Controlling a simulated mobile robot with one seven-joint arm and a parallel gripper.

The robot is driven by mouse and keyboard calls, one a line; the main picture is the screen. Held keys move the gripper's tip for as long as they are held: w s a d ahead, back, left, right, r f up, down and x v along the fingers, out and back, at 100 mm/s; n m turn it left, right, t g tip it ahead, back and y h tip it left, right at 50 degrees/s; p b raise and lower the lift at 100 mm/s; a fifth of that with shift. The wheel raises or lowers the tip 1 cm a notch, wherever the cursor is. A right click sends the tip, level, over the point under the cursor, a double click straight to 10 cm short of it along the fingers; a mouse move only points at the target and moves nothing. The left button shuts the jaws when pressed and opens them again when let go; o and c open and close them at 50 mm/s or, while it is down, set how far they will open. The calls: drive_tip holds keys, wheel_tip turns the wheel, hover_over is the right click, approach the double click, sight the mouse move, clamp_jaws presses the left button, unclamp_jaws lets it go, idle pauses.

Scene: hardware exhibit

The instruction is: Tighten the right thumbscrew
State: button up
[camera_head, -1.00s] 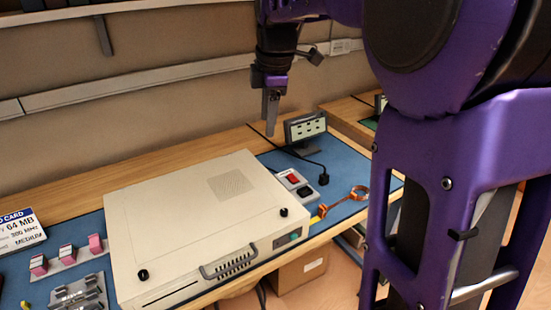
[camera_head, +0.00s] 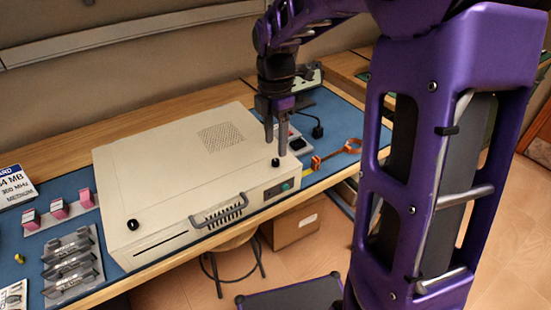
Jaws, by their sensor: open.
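A beige flat computer case (camera_head: 178,160) lies on the blue mat on the bench. Its right thumbscrew (camera_head: 275,162) is a small black knob on the top near the front right corner. A matching left thumbscrew (camera_head: 132,225) is near the front left corner. My gripper (camera_head: 276,148) points down at the right thumbscrew, with its two fingers apart and nothing between them. The fingertips are just above or beside the knob; I cannot tell whether they touch it.
A grey handle (camera_head: 221,209) and a green button (camera_head: 285,187) are on the case front. An orange wrist strap (camera_head: 336,153) lies right of the case. Pink-and-white blocks (camera_head: 58,208) and a grey metal rack (camera_head: 72,265) are at left. A stool stands below the bench.

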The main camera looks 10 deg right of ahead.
sight(276, 161)
wheel_tip(276, 161, down, 5)
drive_tip(key=shift+f+b, duration=0.1)
drive_tip(key=shift+b, duration=0.3)
clamp_jaws()
